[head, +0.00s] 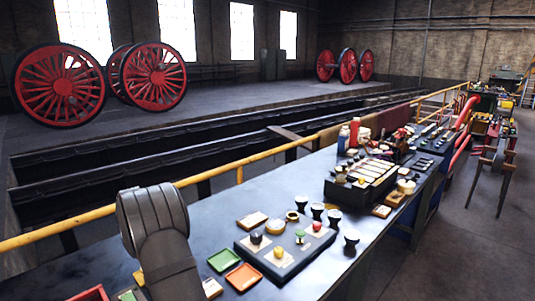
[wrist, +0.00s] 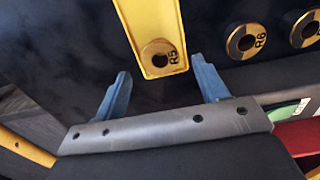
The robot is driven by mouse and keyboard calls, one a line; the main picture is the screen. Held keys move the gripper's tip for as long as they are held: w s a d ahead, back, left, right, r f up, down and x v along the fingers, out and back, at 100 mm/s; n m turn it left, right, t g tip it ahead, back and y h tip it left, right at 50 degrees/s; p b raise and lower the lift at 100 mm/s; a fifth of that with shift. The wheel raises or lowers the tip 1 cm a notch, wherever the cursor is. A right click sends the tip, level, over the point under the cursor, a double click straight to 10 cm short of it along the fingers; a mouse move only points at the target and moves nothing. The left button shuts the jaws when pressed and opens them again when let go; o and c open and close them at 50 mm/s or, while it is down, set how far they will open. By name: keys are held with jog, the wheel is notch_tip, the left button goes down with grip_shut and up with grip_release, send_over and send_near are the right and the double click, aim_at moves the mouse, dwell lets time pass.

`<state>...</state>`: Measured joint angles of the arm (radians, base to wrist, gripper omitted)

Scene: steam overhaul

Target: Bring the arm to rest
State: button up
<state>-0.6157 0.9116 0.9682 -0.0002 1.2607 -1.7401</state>
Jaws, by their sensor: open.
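My gripper (wrist: 161,66) shows in the wrist view with two blue fingers spread apart. A yellow bar-like piece (wrist: 150,25) reaches down to the gap between the fingertips; its end has a round brass-coloured fitting marked R5 (wrist: 160,54). I cannot tell whether the fingers touch it. In the head view my grey arm (head: 155,225) rises at the lower left over the workbench (head: 205,210); the gripper's fingers are not visible there.
Brass rings, one marked R6 (wrist: 242,41), lie right of the fingers. On the bench are a dark board (head: 262,265) with knobs, a green tray (head: 223,260), an orange tray (head: 243,276) and several black cups. A yellow rail (head: 225,172) runs along the bench's far side.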

notch_tip(320, 180, down, 3)
jog(key=shift+f, duration=0.1)
notch_tip(320, 180, up, 11)
notch_tip(320, 180, down, 11)
jog(key=shift+f, duration=0.1)
notch_tip(320, 180, up, 4)
jog(key=shift+f, duration=0.2)
jog(key=d+r, duration=0.7)
jog(key=d, duration=0.5)
jog(key=s+a+r, duration=0.3)
jog(key=s, duration=0.9)
jog(key=s+a+r, duration=0.2)
jog(key=s+r, duration=0.1)
jog(key=s, duration=0.9)
jog(key=s+a+f, duration=0.2)
jog(key=a+f, duration=0.2)
jog(key=a, duration=0.1)
jog(key=shift+s+a, duration=0.4)
